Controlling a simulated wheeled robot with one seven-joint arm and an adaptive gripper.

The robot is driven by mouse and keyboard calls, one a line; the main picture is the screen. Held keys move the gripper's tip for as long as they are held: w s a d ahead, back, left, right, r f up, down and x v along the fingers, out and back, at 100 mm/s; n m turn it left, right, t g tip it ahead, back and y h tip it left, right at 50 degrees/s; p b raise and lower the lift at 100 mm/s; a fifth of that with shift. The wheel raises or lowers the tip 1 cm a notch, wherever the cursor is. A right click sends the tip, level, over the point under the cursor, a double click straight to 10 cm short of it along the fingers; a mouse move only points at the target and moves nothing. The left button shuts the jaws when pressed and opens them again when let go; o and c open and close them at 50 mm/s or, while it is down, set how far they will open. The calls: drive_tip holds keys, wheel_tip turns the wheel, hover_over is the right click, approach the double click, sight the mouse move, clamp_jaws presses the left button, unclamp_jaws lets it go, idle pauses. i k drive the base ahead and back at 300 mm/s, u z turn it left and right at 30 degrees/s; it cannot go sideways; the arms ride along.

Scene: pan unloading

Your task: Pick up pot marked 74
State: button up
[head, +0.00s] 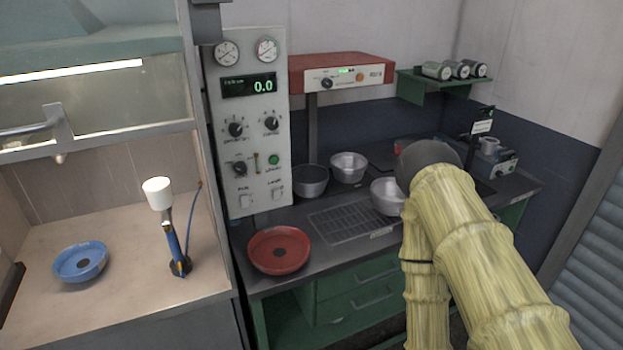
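Several metal pots stand on the dark bench, and I cannot read a number on any of them. A darker pot (310,187) is beside the control panel. A lighter pot (348,172) is just right of it and farther back. A third pot (384,203) is right of the grate, its right side hidden by my arm. I cannot tell which pot is marked 74. My arm, in a yellow sleeve, rises at the right and bends down again. My gripper is not in view.
A red pan (279,262) sits at the bench's front left corner. A metal grate (350,222) lies between the pots and the front edge. A control panel (250,150) stands at left. A blue dish (81,275) is in the left booth. My arm hides part of the right bench.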

sight(309, 180)
drive_tip(key=z, duration=1.45)
drive_tip(key=i, duration=1.8)
drive_tip(key=u, duration=3.2)
